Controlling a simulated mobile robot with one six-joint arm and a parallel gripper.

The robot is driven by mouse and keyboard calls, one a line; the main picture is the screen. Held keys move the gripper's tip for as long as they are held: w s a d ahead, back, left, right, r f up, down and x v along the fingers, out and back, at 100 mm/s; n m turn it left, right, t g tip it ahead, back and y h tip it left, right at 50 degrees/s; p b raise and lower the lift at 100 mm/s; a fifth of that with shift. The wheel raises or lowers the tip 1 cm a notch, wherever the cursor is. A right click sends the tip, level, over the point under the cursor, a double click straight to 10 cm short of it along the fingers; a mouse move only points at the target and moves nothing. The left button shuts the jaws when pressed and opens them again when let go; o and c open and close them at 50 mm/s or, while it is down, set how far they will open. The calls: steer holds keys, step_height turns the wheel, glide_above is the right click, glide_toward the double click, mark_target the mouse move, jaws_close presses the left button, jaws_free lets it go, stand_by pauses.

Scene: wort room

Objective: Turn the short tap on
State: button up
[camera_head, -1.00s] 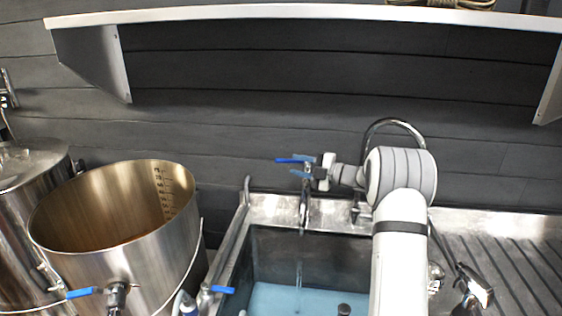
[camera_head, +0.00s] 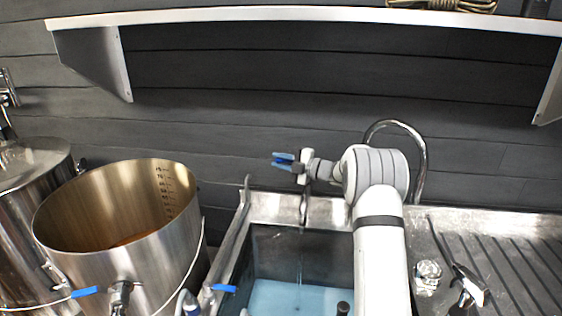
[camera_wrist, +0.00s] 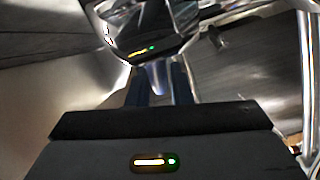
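The short tap (camera_head: 304,206) is a chrome spout at the back rim of the sink. A thin pale streak, like running water, shows below its mouth. My gripper (camera_head: 282,160) is at the top of the tap, pointing left, with blue parts at its tip; I cannot tell tap handle from fingers there. In the wrist view, the two dark blue fingers of my gripper (camera_wrist: 160,85) are a little apart. A shiny chrome body (camera_wrist: 145,25) is just beyond them and mirrors my gripper's lights. The tap's handle is not clearly visible.
A tall curved tap (camera_head: 424,165) stands behind my arm. The sink (camera_head: 262,262) has a blue bottom. A steel pot (camera_head: 150,260) with a blue-handled valve (camera_head: 85,292) is on the left. A shelf (camera_head: 300,13) runs above; a ribbed drainboard (camera_head: 505,255) is right.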

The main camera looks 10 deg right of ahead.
mark_target(285, 161)
jaws_close()
steer(key=shift+w+a+f+b, duration=0.1)
steer(key=shift+w+f+b, duration=0.1)
steer(key=shift+b, duration=0.65)
steer(key=shift+w+r+m+t+h+b, duration=0.15)
steer(key=shift+m+t+h+b, duration=0.25)
steer(key=shift+t, duration=0.1)
steer(key=shift+o, duration=1.8)
jaws_free()
steer(key=b+v, duration=0.1)
steer(key=v, duration=0.7)
steer(key=shift+b, duration=0.3)
steer(key=shift+r, duration=0.1)
